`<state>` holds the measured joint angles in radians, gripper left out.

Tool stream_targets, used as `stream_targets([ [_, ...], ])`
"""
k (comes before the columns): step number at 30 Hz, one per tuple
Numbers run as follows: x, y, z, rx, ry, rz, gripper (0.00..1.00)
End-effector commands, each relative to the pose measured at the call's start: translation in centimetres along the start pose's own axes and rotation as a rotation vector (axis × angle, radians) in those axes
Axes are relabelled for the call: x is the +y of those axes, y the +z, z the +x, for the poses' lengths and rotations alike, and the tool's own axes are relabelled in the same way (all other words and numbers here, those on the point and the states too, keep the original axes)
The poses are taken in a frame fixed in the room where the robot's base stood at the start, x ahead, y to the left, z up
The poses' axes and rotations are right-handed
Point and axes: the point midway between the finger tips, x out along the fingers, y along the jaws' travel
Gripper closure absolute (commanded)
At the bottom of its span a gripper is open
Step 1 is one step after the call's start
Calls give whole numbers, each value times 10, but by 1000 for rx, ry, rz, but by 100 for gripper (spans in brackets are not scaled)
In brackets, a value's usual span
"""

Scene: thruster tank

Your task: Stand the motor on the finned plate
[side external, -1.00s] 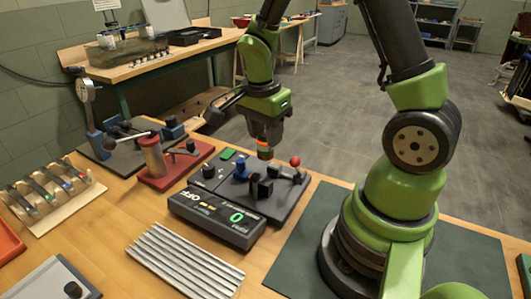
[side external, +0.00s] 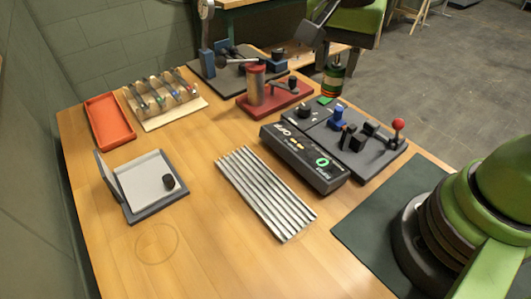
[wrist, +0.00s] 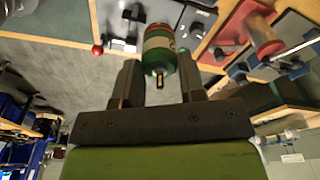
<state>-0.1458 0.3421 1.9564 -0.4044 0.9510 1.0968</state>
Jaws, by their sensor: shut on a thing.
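The motor (side external: 333,82) is a small green cylinder with orange-red bands, seen at the back of the dark test panel. In the wrist view the motor (wrist: 160,50) sits between the two dark jaws, with its pale label and short shaft showing. My gripper (wrist: 160,72) is shut on it, the shaft end towards the wrist camera. In the side view the motor looks held above the bench, but its height is unclear. The finned plate (side external: 266,193) is a bare silver ridged slab lying flat on the bench, in front of the panel and apart from the motor.
The dark panel (side external: 385,152) carries a red-knobbed lever (side external: 398,126), a blue part and a readout box. A red fixture (side external: 272,105) stands left of the motor. A rack, an orange tray (side external: 109,120) and an open grey case (side external: 142,210) stand further left. The front bench is clear.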

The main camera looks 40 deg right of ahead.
Motion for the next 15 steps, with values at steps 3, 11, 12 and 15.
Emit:
stream_targets([
  [3,-24,49,13,-2,-34,-326,90],
  [11,-43,126,31,2,-96,-803,90],
  [12,-44,132,33,2,-100,-838,90],
  [15,-44,142,40,3,-105,-892,90],
])
